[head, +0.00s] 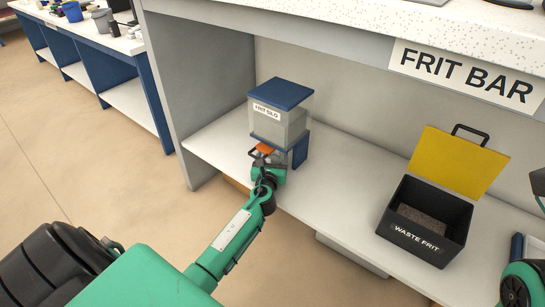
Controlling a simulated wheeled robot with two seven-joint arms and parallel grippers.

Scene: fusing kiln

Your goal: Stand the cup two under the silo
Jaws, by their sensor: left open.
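The frit silo (279,122) is a pale translucent box with a blue lid and a "FRIT SILO" label, standing on the shelf under the counter. A blue support (300,150) shows below it at the right. My left gripper (263,154) is open at the silo's lower front. An orange part (265,148) shows right at the gripper; I cannot tell what it belongs to. The space under the silo is mostly hidden by my gripper, and I cannot make out cup two. My right gripper is not in view; only parts of my right arm show at the right edge.
A black waste frit bin (423,245) with a raised yellow lid (458,163) stands on the shelf (345,200) at the right. The shelf between silo and bin is clear. The counter (420,30) with a "FRIT BAR" sign overhangs the shelf.

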